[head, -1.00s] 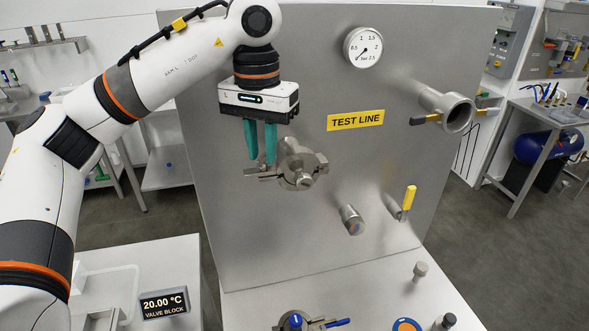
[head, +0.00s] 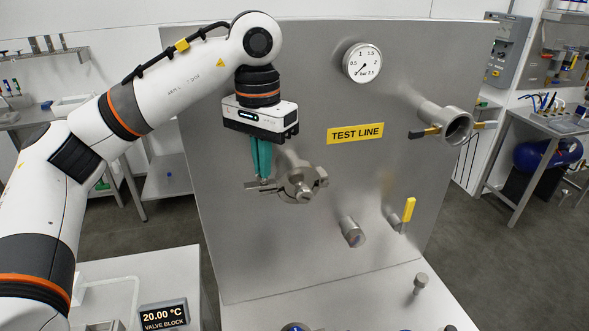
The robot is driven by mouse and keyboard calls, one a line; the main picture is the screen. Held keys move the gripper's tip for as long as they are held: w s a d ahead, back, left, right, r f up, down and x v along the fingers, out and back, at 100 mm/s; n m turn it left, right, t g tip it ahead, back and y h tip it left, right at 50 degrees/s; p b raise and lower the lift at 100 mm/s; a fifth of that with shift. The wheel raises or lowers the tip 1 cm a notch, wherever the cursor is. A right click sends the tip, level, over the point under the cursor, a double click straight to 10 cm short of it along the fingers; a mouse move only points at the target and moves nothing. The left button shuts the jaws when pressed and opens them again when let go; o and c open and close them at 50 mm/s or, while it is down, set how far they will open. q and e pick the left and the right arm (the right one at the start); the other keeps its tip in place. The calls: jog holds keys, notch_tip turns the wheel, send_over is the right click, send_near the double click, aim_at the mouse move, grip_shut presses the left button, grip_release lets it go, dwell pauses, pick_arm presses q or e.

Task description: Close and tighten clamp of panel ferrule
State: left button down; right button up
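The panel ferrule with its metal clamp (head: 300,185) sits on the grey upright panel, near the picture's middle. The clamp lies around the ferrule, and its bolt with the nut end (head: 254,186) sticks out to the left. My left gripper (head: 263,180) comes down from above with its teal fingers close together. The fingertips are at the clamp's bolt end and appear shut on the nut, which they largely hide. Whether the clamp halves are pressed tight cannot be made out. My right gripper is not in view.
A pressure gauge (head: 362,64), a TEST LINE label (head: 355,133), an open pipe port (head: 456,126) and a yellow-handled valve (head: 408,212) are on the panel. A short pipe stub (head: 352,232) sticks out below right of the clamp. Fittings stand on the table below.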

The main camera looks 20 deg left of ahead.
pick_arm(q)
jog(key=shift+m+p, duration=0.35)
jog(key=shift+m, duration=0.75)
jog(key=shift+m, duration=0.7)
jog(key=shift+m+p, duration=0.3)
jog(key=shift+m, duration=0.1)
